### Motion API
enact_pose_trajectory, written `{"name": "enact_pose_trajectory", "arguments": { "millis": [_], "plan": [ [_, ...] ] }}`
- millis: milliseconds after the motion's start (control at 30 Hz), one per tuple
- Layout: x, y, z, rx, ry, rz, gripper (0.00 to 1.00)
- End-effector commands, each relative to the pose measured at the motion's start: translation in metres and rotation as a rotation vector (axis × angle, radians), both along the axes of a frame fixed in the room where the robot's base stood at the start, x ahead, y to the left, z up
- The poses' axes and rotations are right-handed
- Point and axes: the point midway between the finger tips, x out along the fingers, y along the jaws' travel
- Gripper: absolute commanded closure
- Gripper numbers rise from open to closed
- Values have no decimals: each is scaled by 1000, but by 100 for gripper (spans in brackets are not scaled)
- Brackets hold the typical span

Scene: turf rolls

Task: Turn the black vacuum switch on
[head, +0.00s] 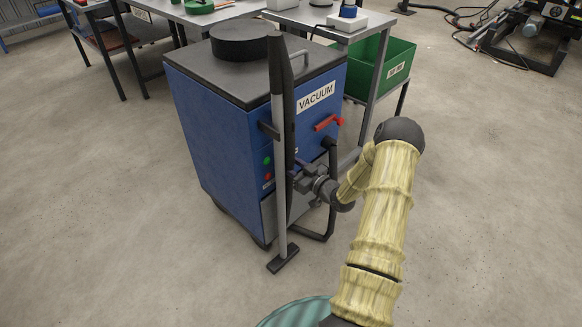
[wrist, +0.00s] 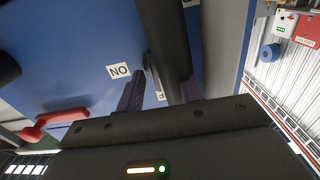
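The blue vacuum cabinet (head: 215,140) stands in the middle of the head view, with a VACUUM label on its front. In the wrist view, which is turned over, an ON label (wrist: 119,71) and part of a second label (wrist: 160,96) show on the blue panel. A dark grey piece, probably the black vacuum switch (wrist: 151,78), lies between them. My gripper (wrist: 160,92) has its two fingers apart, with this piece and a black tube between them in the picture; contact cannot be told. In the head view my gripper (head: 300,168) is at the cabinet front, where the wand hides the switch.
A grey and black vacuum wand (head: 279,170) stands upright before the panel, close to my gripper. A red handle (head: 328,122) and a black hose (head: 331,190) are on the right of the front. Green and red buttons (head: 267,168) are left of the wand.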

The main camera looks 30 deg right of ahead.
Motion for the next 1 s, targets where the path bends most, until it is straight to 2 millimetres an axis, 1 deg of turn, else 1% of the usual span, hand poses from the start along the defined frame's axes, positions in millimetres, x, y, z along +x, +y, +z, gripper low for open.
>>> {"name": "enact_pose_trajectory", "arguments": {
  "millis": [100,333,367,400,533,833,1000],
  "plan": [
    [6,3,0,1,0,1,64],
    [6,3,0,1,0,1,64],
    [6,3,0,1,0,1,66],
    [6,2,0,1,0,0,73],
    [6,2,0,0,0,1,99],
    [6,3,0,9,3,1,100],
    [6,2,1,45,16,1,100]
  ]
}}
